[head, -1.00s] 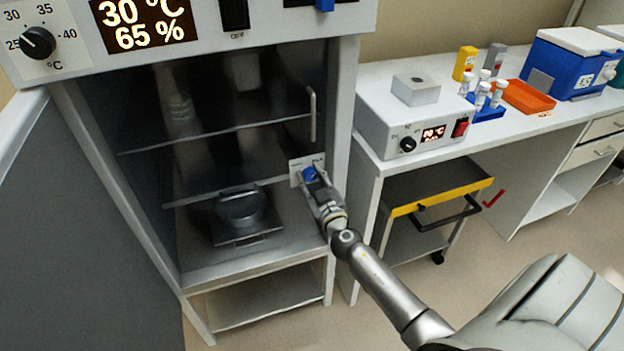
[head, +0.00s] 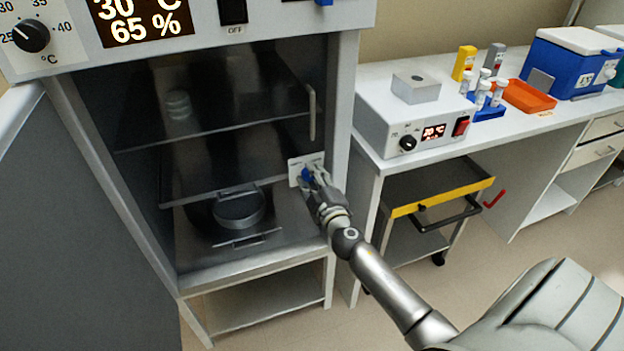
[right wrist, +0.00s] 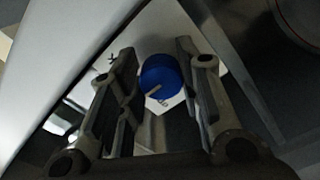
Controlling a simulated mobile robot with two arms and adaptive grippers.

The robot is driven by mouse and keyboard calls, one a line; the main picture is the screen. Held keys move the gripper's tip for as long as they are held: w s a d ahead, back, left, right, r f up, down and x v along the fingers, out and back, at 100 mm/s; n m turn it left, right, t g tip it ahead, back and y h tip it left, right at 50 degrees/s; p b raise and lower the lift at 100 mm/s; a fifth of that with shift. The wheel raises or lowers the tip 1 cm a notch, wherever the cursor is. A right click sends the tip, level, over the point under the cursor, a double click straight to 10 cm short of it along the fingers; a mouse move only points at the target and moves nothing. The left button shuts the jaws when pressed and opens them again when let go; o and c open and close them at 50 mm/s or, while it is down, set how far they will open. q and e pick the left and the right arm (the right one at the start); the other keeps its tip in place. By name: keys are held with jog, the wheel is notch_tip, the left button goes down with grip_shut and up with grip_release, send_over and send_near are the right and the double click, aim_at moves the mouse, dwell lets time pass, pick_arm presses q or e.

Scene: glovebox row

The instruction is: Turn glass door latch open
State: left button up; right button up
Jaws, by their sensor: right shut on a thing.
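The glass door (head: 215,95) of the incubator stands shut across the chamber, with a pale upright handle (head: 312,113) on its right side. The latch is a blue knob (head: 307,174) on a small white plate (head: 294,171) at the right edge of the door, below the handle. My right gripper (head: 313,178) is shut on the blue knob and partly covers it in the head view. In the right wrist view the knob (right wrist: 160,76) shows a pale pointer line between the two fingers (right wrist: 158,85). My left gripper is not in view.
The grey outer door (head: 80,230) is swung open at the left. Behind the glass are shelves and a round lidded pot (head: 239,208). To the right, a heater box (head: 415,120) stands on a white bench above a yellow-edged trolley (head: 440,193).

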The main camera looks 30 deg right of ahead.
jog(key=n, duration=0.4)
jog(key=shift+n, duration=0.3)
jog(key=n, duration=0.4)
jog(key=shift+r, duration=0.15)
jog(key=shift+n, duration=0.4)
jog(key=o, duration=1)
jog(key=shift+s, duration=0.1)
jog(key=v, duration=1.1)
jog(key=shift+s+a, duration=0.2)
jog(key=shift+s, duration=0.2)
